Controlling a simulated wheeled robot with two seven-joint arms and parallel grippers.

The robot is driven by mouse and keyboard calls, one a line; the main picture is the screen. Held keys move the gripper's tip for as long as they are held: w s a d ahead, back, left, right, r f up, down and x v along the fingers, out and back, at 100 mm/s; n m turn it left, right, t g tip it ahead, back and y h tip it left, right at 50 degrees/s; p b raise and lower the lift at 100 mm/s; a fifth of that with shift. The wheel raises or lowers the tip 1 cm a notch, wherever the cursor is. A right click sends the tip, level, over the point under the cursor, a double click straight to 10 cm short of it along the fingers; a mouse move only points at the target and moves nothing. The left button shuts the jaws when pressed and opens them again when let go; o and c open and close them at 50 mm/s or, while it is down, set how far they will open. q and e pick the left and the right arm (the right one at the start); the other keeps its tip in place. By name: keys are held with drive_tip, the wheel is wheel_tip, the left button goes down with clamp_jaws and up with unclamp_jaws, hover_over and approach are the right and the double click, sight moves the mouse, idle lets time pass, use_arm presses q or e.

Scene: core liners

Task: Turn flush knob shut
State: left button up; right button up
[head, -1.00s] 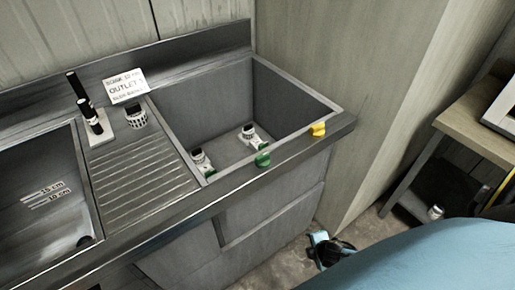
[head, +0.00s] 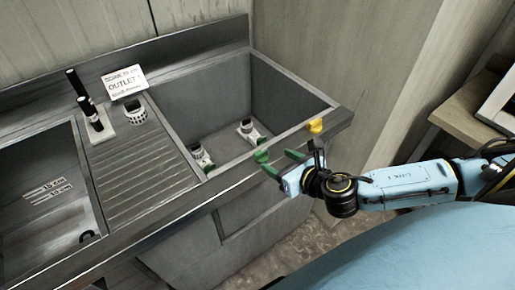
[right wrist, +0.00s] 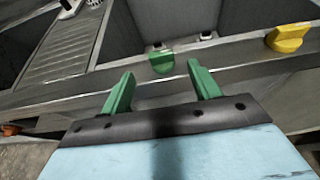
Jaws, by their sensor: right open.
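A green knob (head: 261,156) sits on the front rim of the right sink basin, and a yellow knob (head: 315,125) sits further right on the same rim. No label shows which one is the flush knob. My right gripper (head: 282,162) is open, its green fingers pointing at the rim near the green knob. In the right wrist view the green knob (right wrist: 162,62) appears between and just beyond the two fingertips (right wrist: 161,72), apart from them. The yellow knob (right wrist: 288,38) is to the right. My left gripper is not in view.
The steel sink (head: 205,188) has a ribbed drainboard and a second basin at left. Two white fittings with dark tops (head: 248,130) stand in the right basin. An "OUTLET" sign (head: 124,83) stands at the back. A wooden table (head: 468,112) is at right.

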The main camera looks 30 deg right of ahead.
sight(262, 151)
drive_tip(key=x, duration=1.1)
drive_tip(key=shift+f+b, duration=0.1)
drive_tip(key=shift+b, duration=0.25)
drive_tip(key=shift+c, duration=0.4)
